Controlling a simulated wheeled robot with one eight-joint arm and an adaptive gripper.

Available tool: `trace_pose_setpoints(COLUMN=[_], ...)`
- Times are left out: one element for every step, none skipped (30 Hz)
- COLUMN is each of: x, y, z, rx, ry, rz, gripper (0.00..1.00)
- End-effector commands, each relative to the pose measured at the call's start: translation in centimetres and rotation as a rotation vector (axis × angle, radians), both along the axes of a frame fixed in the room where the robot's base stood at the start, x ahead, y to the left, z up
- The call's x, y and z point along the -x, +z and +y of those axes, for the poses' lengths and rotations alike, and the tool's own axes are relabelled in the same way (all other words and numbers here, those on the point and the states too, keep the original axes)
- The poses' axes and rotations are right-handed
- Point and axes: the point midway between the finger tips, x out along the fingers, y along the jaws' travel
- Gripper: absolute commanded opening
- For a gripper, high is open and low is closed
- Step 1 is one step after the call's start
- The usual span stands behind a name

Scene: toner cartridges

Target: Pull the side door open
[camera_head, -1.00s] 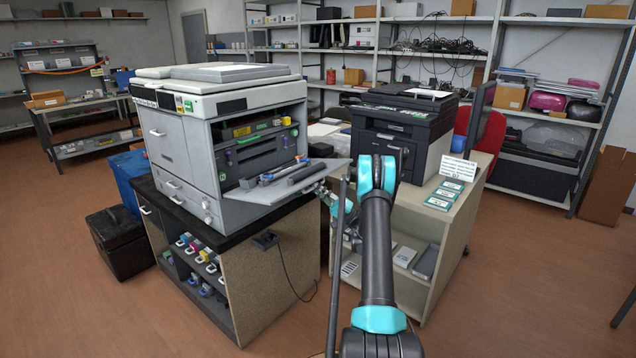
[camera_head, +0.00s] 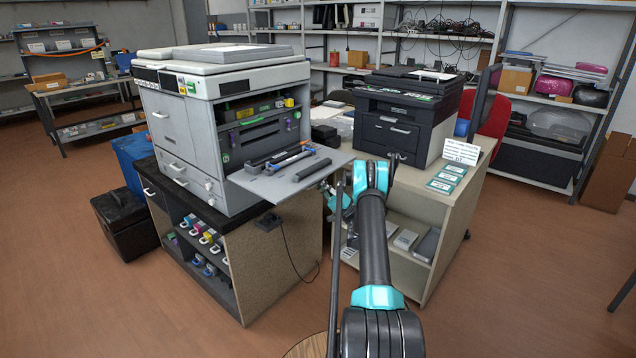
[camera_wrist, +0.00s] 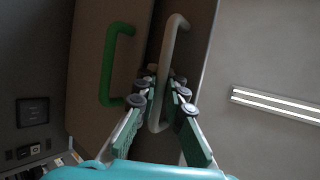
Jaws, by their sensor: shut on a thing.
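The side door (camera_head: 268,190) of the big grey-white copier (camera_head: 190,130) is swung down and stands out from the copier's right side, close to level, with dark parts on its inner face. In the wrist view a pale grey loop handle (camera_wrist: 168,68) passes between the fingers of my gripper (camera_wrist: 160,95), which is shut on it. A green loop handle (camera_wrist: 112,62) is just left of it, apart from the fingers. In the head view my gripper (camera_head: 328,190) is at the door's outer right edge, partly hidden by my arm.
The copier's open bay (camera_head: 258,125) shows dark units and green tabs. A black printer (camera_head: 408,115) on a beige cabinet (camera_head: 440,225) stands close to the right of my arm. A dark-topped cabinet (camera_head: 275,255) holds the copier.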

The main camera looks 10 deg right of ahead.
Motion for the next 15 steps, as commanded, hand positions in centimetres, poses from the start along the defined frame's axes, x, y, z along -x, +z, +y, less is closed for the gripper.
trace_pose_setpoints(x=[0.29,0.32,0.34,0.37,0.39,0.41,0.41,0.41,0.41,0.4,0.39,0.37,0.35,0.33,0.31], y=[-0.95,-0.96,-0.98,-0.98,-0.98,-0.98,-0.98,-0.99,-0.98,-0.95,-0.92,-0.88,-0.85,-0.81,-0.78], z=[0.5,0.49,0.48,0.48,0.47,0.47,0.47,0.46,0.46,0.47,0.47,0.45,0.43,0.41,0.39], rx=[0.02,0.02,0.02,0.02,0.021,0.02,0.02,0.02,0.02,0.02,0.019,0.019,0.018,0.018,0.018], ry=[0.003,0.003,0.003,0.003,0.003,0.004,0.004,0.004,0.004,0.004,0.003,0.004,0.003,0.003,0.002], rz=[-0.001,-0.001,-0.002,-0.002,-0.002,-0.003,-0.003,-0.003,-0.003,-0.003,-0.002,-0.002,-0.001,-0.001,-0.001], gripper=[0.0,0.0,0.0,0.0,0.0,0.0,0.0,0.11,0.16,0.19,0.19,0.19,0.19,0.19,0.19])
